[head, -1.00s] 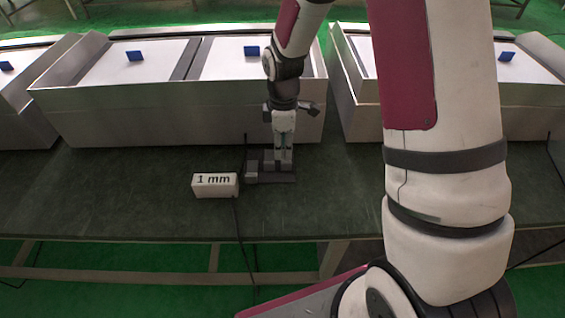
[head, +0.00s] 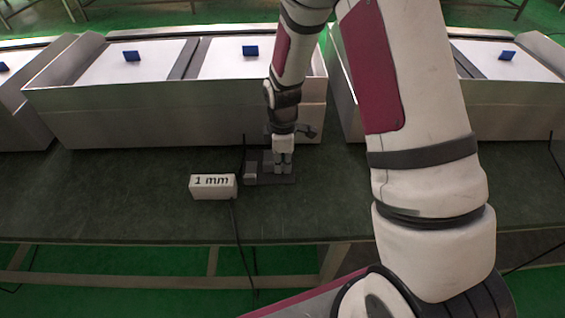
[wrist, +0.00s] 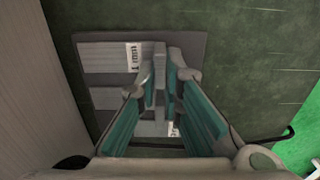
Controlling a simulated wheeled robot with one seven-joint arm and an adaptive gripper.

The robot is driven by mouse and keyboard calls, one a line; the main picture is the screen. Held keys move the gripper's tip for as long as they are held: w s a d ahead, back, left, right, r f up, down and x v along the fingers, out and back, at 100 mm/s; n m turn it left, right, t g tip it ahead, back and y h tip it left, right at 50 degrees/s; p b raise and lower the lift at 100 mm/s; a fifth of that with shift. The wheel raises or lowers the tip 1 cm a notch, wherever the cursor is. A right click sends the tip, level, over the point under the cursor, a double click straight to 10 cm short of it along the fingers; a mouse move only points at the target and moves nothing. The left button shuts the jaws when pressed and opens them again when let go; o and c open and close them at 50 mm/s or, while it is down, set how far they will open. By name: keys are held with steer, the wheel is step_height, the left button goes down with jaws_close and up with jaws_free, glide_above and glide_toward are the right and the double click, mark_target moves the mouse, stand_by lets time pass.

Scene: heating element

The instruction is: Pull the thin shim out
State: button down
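A dark fixture plate (wrist: 198,50) lies on the bench and carries pale grey blocks (wrist: 105,60), one with a small printed label. In the head view the fixture (head: 288,181) sits right of the box marked "1 mm". My gripper (head: 283,172) points down over its right part. In the wrist view my gripper (wrist: 160,92) has its two teal-padded fingers on either side of a narrow upright grey piece, with a gap visible between the pads. The thin shim cannot be clearly made out; the fingers and grey parts overlap there. Contact with the fingers cannot be told.
The white "1 mm" box (head: 213,187) stands left of the fixture, with a dark cable hanging from it. Large metal-sided trays (head: 170,118) with blue tabs line the back of the dark green bench (head: 110,195). The bench is clear in front and at left.

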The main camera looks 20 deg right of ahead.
mark_target(283, 186)
steer(key=shift+s+a+p, duration=0.15)
steer(key=shift+s+a, duration=0.1)
steer(key=shift+s, duration=0.55)
steer(key=shift+s+a+p, duration=0.15)
steer(key=shift+s+a, duration=0.1)
steer(key=shift+s, duration=0.5)
steer(key=shift+s+a+p, duration=0.15)
steer(key=shift+s+a, duration=0.1)
steer(key=shift+s, duration=0.55)
steer(key=c, duration=1.7)
jaws_free()
steer(key=shift+r, duration=0.55)
step_height(283, 186, up, 11)
steer(key=shift+f, duration=0.1)
